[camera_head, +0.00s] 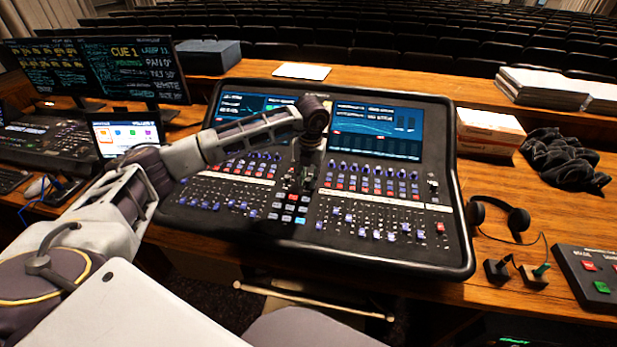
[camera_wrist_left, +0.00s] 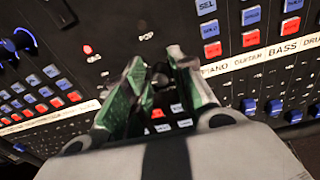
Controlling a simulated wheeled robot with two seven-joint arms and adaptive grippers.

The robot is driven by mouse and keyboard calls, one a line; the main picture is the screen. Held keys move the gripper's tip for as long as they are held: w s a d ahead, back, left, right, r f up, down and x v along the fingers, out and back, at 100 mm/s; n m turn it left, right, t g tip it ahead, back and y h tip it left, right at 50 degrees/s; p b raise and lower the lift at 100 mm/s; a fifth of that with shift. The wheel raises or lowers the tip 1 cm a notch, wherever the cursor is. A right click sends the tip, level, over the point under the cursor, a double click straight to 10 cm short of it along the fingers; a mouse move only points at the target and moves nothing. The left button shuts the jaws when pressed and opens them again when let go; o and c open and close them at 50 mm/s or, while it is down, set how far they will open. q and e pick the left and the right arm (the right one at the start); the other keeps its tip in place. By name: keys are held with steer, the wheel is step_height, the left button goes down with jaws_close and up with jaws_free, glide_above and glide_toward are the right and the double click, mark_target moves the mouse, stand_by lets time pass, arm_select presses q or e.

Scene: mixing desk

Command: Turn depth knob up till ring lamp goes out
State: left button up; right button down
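My left gripper (camera_head: 302,188) reaches down over the middle of the mixing desk (camera_head: 462,240), between its two fader banks. In the left wrist view the green-padded fingers of my left gripper (camera_wrist_left: 156,60) stand a little apart just above the panel. Something small and greyish shows between them; I cannot tell whether it is the depth knob or whether they grip it. A small red lamp (camera_wrist_left: 88,49) glows on the panel left of the fingertips, with small lettering I cannot read. My right gripper is not in view.
In the wrist view a blue-lit knob (camera_wrist_left: 22,40) is at far left, and rows of blue and red buttons (camera_wrist_left: 250,40) flank the fingers. In the head view, headphones (camera_head: 500,215) and a dark cloth (camera_head: 565,158) lie right of the desk; monitors (camera_head: 130,68) stand at left.

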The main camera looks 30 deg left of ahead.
mark_target(310, 181)
arm_select(q)
steer(key=shift+o, duration=0.9)
steer(key=shift+r, duration=0.6)
step_height(310, 181, up, 11)
steer(key=shift+s+d+f, duration=0.15)
steer(key=shift+s+d, duration=0.1)
steer(key=shift+d, duration=0.1)
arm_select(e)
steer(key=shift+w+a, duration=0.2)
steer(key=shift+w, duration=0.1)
arm_select(q)
steer(key=shift+f, duration=0.1)
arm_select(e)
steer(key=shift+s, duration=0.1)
